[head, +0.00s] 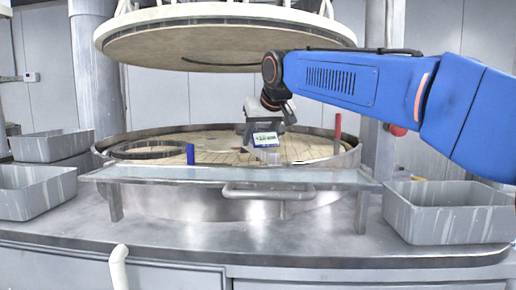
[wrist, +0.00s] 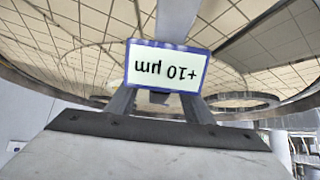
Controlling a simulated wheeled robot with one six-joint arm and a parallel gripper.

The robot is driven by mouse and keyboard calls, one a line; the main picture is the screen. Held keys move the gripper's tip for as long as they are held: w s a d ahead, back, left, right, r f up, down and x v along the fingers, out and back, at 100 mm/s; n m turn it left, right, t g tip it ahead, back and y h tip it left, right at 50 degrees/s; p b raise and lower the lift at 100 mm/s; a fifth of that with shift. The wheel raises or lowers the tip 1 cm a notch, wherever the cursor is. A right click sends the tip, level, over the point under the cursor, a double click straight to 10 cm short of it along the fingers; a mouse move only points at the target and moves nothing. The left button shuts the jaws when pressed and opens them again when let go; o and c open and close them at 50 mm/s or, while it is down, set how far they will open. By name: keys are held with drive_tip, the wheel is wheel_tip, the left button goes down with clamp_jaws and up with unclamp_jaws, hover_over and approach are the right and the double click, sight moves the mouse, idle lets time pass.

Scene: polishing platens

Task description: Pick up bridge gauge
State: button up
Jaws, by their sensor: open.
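The bridge gauge shows as a small display in the head view (head: 266,140), over the lower platen. In the wrist view its blue-framed white display (wrist: 166,66) reads "+10 µm" upside down. Its body is mostly hidden. My gripper (head: 262,129) points down at the gauge from above, at the end of the blue arm. In the wrist view, the dark fingers of my gripper (wrist: 159,97) are spread apart, with the display in front of their tips. I cannot tell whether they touch the gauge.
The tiled lower platen (head: 305,150) sits in a round metal basin. A ring (head: 150,155) lies on its left side. The upper platen (head: 225,35) hangs above. A blue post (head: 190,154) and a red post (head: 338,134) stand up. Grey bins (head: 450,225) flank both sides.

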drive_tip(key=shift+w+f, duration=0.15)
clamp_jaws()
drive_tip(key=shift+r, duration=0.2)
